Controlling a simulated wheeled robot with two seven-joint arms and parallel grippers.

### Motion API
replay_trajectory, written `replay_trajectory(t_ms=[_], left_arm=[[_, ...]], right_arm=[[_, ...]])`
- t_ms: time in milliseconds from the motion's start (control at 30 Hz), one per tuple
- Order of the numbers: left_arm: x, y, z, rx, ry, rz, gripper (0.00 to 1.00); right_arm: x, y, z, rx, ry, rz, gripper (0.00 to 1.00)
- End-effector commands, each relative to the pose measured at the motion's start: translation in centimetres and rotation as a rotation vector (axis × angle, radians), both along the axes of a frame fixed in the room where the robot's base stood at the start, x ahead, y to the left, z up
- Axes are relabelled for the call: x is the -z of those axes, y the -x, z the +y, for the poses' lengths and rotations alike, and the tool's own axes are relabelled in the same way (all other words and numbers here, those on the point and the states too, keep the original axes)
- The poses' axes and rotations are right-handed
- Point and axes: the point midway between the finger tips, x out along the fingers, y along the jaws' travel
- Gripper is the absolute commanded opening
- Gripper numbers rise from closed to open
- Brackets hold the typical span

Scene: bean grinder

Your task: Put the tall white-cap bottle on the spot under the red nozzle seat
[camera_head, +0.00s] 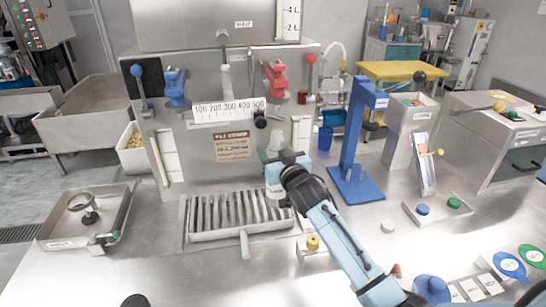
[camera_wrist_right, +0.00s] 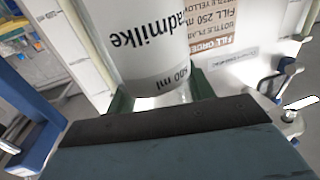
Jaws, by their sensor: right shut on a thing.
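My right gripper (camera_head: 284,160) is shut on a pale bottle, held in front of the machine's face above the slatted drip tray (camera_head: 187,226). In the right wrist view the gripper (camera_wrist_right: 163,98) has a finger on each side of the bottle (camera_wrist_right: 150,40), which bears black print ending in "admilke" and "500 ml". The bottle's cap is out of that view, and the gripper and arm hide most of the bottle in the head view. The red nozzle seat (camera_head: 277,80) is on the machine, above the gripper.
A blue nozzle seat (camera_head: 176,88) is left of the red one. A tall blue stand (camera_head: 351,140) stands close to the right of my right gripper. A small brass-coloured knob (camera_head: 313,242) is near my right arm. The counter's front left (camera_head: 130,272) is mostly clear.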

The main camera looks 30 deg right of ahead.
Motion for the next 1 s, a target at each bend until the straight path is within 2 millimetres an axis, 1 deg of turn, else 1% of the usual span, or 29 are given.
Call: replay_trajectory(t_ms=[167, 300, 333, 467, 500, 733, 833, 967, 1000], left_arm=[[-0.2, 0.0, 0.0, 0.0, 0.0, 0.0, 0.45], [0.1, -0.1, 0.0, 0.0, 0.0, -0.001, 0.45], [0.0, -0.1, 0.0, 0.0, 0.0, -0.001, 0.45], [0.0, -0.1, 0.0, 0.001, -0.001, -0.002, 0.45], [0.0, -0.2, 0.0, 0.001, -0.001, -0.002, 0.45], [0.0, -0.2, 0.0, 0.001, 0.0, -0.003, 0.45], [-0.3, -0.2, 0.0, 0.001, 0.0, -0.003, 0.45], [-0.3, -0.3, 0.0, 0.001, 0.0, -0.004, 0.45], [-0.4, -0.3, 0.0, 0.001, 0.0, -0.004, 0.45]], right_arm=[[-0.2, 0.0, 0.0, 0.0, 0.0, -0.002, 0.2], [0.2, 0.0, 0.0, 0.0, -0.001, -0.001, 0.2], [0.2, 0.0, 0.0, 0.0, -0.001, -0.001, 0.55], [0.2, 0.0, 0.0, 0.0, 0.0, -0.001, 0.72], [0.2, 0.0, 0.0, 0.0, 0.0, -0.001, 0.74], [0.1, 0.0, 0.0, 0.0, 0.0, -0.001, 0.74], [-0.4, 0.0, 0.0, 0.0, 0.001, -0.002, 0.74], [-0.1, 1.4, 0.1, 0.0, -0.001, 0.001, 0.74], [-0.1, 2.1, 0.1, 0.0, -0.001, 0.001, 0.74]])
